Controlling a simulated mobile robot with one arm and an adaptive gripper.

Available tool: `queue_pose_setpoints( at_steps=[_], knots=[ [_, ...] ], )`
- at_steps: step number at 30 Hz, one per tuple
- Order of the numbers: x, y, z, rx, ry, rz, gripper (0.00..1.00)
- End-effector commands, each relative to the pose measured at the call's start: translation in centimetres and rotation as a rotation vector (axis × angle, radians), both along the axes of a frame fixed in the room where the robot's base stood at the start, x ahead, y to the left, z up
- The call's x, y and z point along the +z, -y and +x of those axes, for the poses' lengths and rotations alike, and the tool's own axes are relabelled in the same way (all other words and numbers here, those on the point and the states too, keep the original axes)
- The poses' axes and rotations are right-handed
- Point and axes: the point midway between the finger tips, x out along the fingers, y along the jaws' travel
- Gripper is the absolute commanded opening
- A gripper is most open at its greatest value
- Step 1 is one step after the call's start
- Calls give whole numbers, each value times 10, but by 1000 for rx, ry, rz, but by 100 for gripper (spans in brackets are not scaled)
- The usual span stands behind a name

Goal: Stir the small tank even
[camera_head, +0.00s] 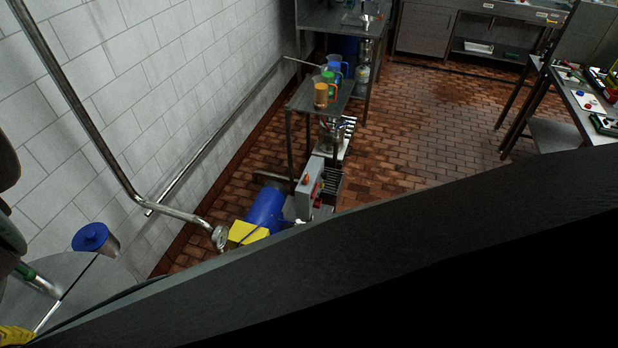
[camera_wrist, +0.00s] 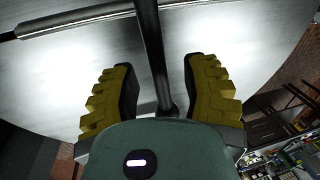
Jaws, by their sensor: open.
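A round, pale metal surface (camera_head: 112,280), probably the tank top, is at the lower left of the head view. The same kind of bright, curved metal surface (camera_wrist: 60,75) fills much of the wrist view. A dark rod (camera_wrist: 152,45) runs down the wrist view between the fingers of my gripper (camera_wrist: 158,75). The yellow ribbed fingers are open, with a gap on each side of the rod. Only a yellow bit of the gripper shows at the head view's lower left corner. The tank's contents cannot be seen.
A blue motor (camera_head: 265,211) and a narrow table with coloured jugs (camera_head: 330,85) stand along the wall. A steel pipe (camera_head: 100,140) bends down the left. Brick floor (camera_head: 430,110) is free.

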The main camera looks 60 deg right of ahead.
Motion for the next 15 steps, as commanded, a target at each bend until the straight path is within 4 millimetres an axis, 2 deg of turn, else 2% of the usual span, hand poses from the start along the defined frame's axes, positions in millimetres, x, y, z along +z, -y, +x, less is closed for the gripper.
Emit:
queue_pose_setpoints(
  at_steps=[5, 6, 15],
  knots=[
    [0, -1, 0, 2, 1, 0, 45],
    [0, -1, 0, 2, 0, 0, 50],
    [0, -1, 0, 1, 0, 0, 19]
  ],
)
